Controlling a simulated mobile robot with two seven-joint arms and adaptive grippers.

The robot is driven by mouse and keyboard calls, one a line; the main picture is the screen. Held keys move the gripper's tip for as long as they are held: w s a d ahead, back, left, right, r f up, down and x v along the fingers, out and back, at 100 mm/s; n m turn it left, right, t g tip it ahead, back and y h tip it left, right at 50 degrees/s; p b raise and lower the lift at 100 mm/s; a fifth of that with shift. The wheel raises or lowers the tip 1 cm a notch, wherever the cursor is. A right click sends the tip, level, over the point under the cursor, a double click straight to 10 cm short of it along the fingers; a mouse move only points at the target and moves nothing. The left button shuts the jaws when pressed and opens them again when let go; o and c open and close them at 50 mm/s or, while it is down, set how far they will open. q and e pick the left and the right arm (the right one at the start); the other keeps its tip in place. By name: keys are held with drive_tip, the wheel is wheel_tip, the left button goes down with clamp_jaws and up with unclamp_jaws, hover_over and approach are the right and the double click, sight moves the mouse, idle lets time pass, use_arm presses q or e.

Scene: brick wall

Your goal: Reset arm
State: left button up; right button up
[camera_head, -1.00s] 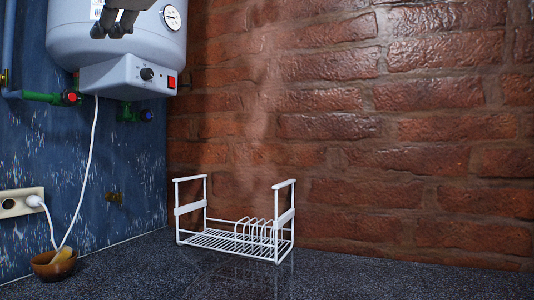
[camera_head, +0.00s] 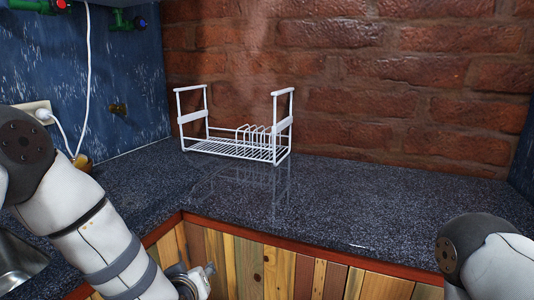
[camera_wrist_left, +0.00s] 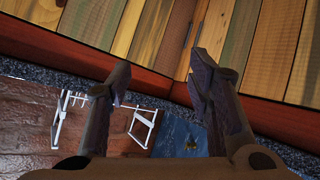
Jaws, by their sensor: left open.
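My left arm (camera_head: 95,235) comes in from the left and reaches down in front of the counter. Its wrist end (camera_head: 192,281) shows at the bottom edge of the head view, and the fingers are cut off there. In the left wrist view my left gripper (camera_wrist_left: 158,78) is open, its two dark fingers wide apart with nothing between them. It is in front of the wooden cabinet front (camera_wrist_left: 160,35), below the counter edge. My right arm (camera_head: 490,258) shows at the lower right, with its gripper out of view.
A white wire dish rack (camera_head: 235,147) stands empty on the dark speckled counter (camera_head: 350,200) by the brick wall. A brown bowl (camera_head: 82,162) is partly hidden behind my left arm. A sink (camera_head: 18,262) is at the lower left. The counter right of the rack is clear.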

use_arm(q)
drive_tip(key=s+a+f+m+g+h, duration=0.15)
drive_tip(key=s+f+g, duration=0.25)
drive_tip(key=s+f, duration=0.55)
drive_tip(key=s+a+f+m+g, duration=0.25)
drive_tip(key=s+f, duration=0.35)
drive_tip(key=s, duration=0.6)
drive_tip(key=s+a+f+m+g, duration=0.1)
drive_tip(key=s+g, duration=0.5)
drive_tip(key=s, duration=1.4)
drive_tip(key=shift+s+a+f, duration=0.4)
drive_tip(key=shift+a+f, duration=0.2)
drive_tip(key=shift+a, duration=0.2)
drive_tip(key=shift+g, duration=0.25)
